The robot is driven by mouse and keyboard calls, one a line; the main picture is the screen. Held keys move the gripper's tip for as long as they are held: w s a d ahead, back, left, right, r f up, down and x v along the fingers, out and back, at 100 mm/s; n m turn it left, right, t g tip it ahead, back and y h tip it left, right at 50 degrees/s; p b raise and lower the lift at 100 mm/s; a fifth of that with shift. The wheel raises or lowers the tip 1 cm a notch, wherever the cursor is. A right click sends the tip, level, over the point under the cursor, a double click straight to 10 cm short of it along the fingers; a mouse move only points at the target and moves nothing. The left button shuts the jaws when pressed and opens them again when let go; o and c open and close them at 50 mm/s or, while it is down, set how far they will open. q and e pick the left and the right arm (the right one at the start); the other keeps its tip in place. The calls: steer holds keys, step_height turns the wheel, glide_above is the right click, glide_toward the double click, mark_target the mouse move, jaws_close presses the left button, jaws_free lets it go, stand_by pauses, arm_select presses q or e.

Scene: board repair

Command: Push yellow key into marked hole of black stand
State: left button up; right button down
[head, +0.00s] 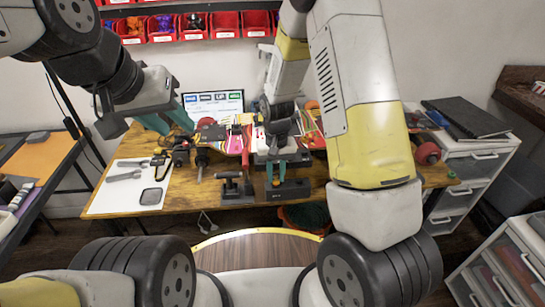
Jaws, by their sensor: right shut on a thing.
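My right gripper (276,172) points down over a black stand (290,190) near the front edge of the wooden table. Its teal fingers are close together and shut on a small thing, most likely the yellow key. The key is too small and too covered by the fingers to make out. Whether it touches the stand, and where the marked hole is, I cannot tell. My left gripper (168,120) is raised over the left part of the table, away from the stand, with its teal fingers apart and nothing seen between them.
A second black fixture (235,188) stands just left of the stand. A white mat (110,199) with tools lies at the table's left. A skateboard and other tools crowd the back. Red bins (225,24) hang on the wall. Drawer units (470,165) stand right.

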steer(key=shift+f, duration=0.45)
stand_by(0.3)
steer(key=c, duration=1.2)
jaws_free()
steer(key=shift+o, duration=0.4)
steer(key=shift+o, duration=1.2)
steer(key=shift+r, duration=0.3)
steer(key=shift+r, duration=1.15)
steer(key=shift+r, duration=0.15)
